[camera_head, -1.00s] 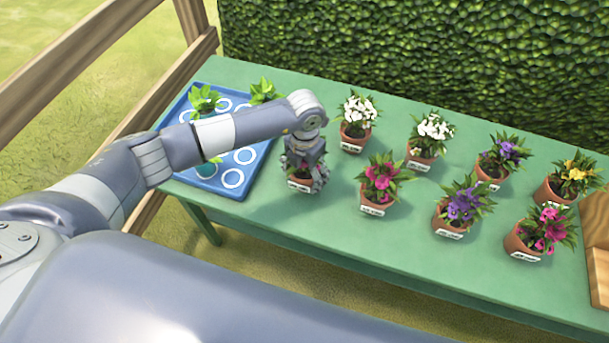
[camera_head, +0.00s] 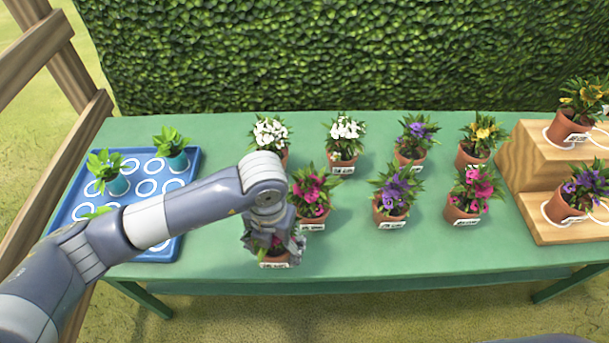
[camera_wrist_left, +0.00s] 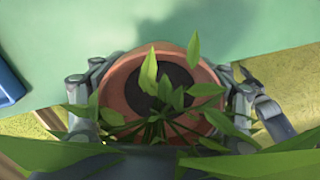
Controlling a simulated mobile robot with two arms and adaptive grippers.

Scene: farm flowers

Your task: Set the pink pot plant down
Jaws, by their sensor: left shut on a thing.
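My left gripper (camera_head: 272,245) is shut on a terracotta pot (camera_head: 275,259) with a white label. The pot is upright at the table's front edge; whether it touches the green table (camera_head: 400,252) I cannot tell. Bits of pink flower show between the fingers. In the left wrist view the pot (camera_wrist_left: 120,92) sits between both fingers, with green leaves over dark soil. Another pink pot plant (camera_head: 313,193) stands just behind and right of the held one, and a third pink one (camera_head: 472,192) stands further right. My right gripper is not in view.
A blue tray (camera_head: 165,250) with ringed holes and seedlings is at the left. White, purple and yellow pot plants stand in two rows. A wooden stepped stand (camera_head: 520,185) with potted plants is at the right. The front strip of table right of my gripper is clear.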

